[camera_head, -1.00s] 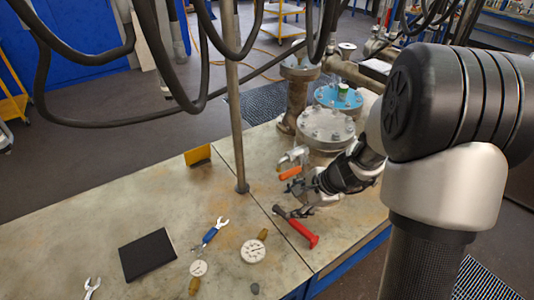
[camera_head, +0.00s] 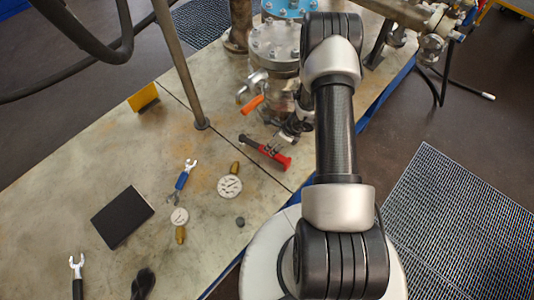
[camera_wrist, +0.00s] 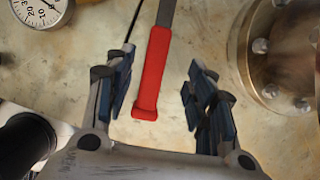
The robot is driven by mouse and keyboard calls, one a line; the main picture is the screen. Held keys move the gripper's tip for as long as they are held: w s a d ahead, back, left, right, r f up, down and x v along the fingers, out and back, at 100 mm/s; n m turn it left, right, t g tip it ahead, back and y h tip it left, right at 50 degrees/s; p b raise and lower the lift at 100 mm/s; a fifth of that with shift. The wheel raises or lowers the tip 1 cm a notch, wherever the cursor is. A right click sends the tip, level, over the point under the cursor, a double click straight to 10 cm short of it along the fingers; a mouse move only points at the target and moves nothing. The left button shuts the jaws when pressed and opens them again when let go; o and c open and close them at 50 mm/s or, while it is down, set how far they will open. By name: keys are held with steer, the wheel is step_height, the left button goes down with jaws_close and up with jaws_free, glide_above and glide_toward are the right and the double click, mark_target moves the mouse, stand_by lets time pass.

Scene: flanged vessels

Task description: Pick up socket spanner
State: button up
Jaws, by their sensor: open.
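A tool with a red handle and a dark shaft lies on the pale bench. Its red handle (camera_head: 275,156) points to the lower right in the head view, and its dark end lies to the upper left. In the wrist view the red handle (camera_wrist: 153,72) lies between the fingers, with the handle's end towards me and the dark end cut off at the top. I cannot tell from its shape whether it is the socket spanner. My gripper (camera_wrist: 158,88) is open and empty, fingers apart on both sides of the handle.
A flanged vessel (camera_head: 274,42) with an orange valve lever (camera_head: 252,105) stands close behind. Gauges (camera_head: 230,186), a blue-handled spanner (camera_head: 182,181), a black pad (camera_head: 122,217) and a dark-handled spanner (camera_head: 77,272) lie to the left. A metal post (camera_head: 180,65) rises from the bench.

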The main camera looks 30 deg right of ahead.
steer(key=x, duration=0.3)
steer(key=shift+a+b+x, duration=0.2)
steer(key=shift+b+x, duration=0.95)
steer(key=shift+x, duration=1.6)
steer(key=shift+r, duration=0.1)
steer(key=shift+c, duration=0.4)
jaws_close()
